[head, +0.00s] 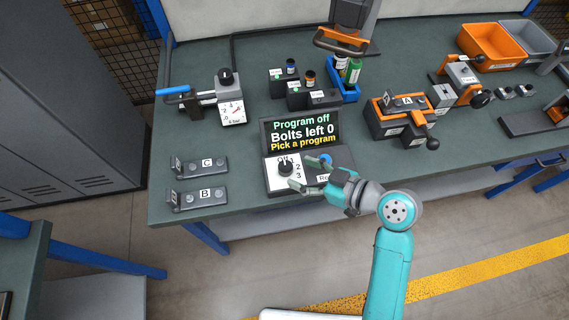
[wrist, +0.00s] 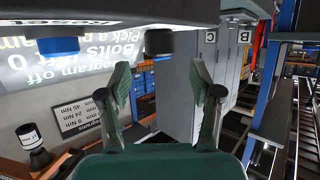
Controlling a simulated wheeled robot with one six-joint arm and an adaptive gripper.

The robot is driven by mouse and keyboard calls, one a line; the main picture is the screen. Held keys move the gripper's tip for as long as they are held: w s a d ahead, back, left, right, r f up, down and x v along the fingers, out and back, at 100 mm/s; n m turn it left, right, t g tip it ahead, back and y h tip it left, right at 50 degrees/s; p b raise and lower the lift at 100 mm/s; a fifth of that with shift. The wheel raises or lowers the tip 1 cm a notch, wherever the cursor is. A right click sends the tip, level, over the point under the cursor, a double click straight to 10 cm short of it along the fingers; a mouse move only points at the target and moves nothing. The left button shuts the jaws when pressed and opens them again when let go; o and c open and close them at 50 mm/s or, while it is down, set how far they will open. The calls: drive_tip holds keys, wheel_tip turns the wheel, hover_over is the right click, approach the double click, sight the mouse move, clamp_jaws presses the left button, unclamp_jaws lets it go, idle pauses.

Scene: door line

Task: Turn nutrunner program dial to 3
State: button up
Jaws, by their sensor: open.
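The program dial (head: 286,168) is a black knob on a white plate at the left of the nutrunner box. The figures 2 and 3 show at its right, and a partly covered label, seemingly Off, is above it. The screen (head: 301,133) reads "Program off, Bolts left 0, Pick a program". My gripper (head: 303,174) is open and empty, just right of the dial with its fingers pointing at it. In the upside-down wrist view the black knob (wrist: 159,41) stands beyond and between the fingertips (wrist: 160,78), apart from them.
A blue button (head: 326,159) sits right of the dial, close to my upper finger; a label below it is partly hidden by my gripper. Brackets C (head: 202,165) and B (head: 199,196) lie to the left.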

sight(288, 167)
drive_tip(key=shift+x, duration=3.1)
drive_tip(key=c, duration=1.2)
